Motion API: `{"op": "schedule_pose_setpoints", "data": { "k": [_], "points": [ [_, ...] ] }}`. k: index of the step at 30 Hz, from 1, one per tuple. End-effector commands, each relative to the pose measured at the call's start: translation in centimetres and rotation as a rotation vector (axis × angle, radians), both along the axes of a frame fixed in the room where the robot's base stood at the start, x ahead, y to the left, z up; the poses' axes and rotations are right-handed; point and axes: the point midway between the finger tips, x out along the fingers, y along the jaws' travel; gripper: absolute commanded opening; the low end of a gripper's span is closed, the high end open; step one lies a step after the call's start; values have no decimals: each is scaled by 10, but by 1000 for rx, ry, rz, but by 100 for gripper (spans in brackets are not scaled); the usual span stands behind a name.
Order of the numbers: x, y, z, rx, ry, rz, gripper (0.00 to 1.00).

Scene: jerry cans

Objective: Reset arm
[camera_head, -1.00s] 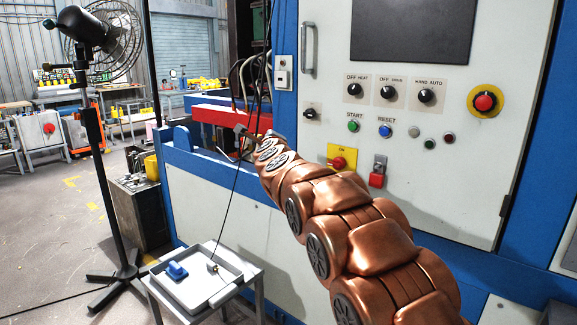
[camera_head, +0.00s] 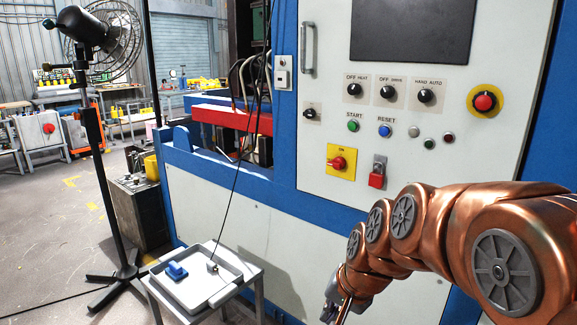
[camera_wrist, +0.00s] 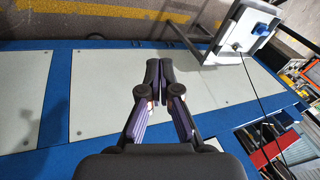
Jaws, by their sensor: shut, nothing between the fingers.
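My gripper (camera_wrist: 159,70) is shut and empty in the wrist view, its two dark fingertips together over a pale panel of the blue machine. In the head view my gripper (camera_head: 336,312) shows only partly, low in the picture at the end of my copper arm, in front of the machine's lower panel. It is to the right of the small tray table and apart from it.
The machine's control panel (camera_head: 425,100) with knobs and buttons stands behind my arm. A grey tray (camera_head: 238,283) on a small table holds a blue object (camera_head: 176,271) and a cable end. A fan (camera_head: 105,150) stands at left. Open floor lies beyond it.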

Motion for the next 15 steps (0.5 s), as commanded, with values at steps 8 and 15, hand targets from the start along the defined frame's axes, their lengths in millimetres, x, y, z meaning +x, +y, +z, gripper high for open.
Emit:
{"op": "schedule_pose_setpoints", "data": {
  "k": [8, 15],
  "points": [
    [-144, -55, -42, -166, 270, 242, 0],
    [-229, -87, -56, -235, 443, 381, 0]
  ]
}}
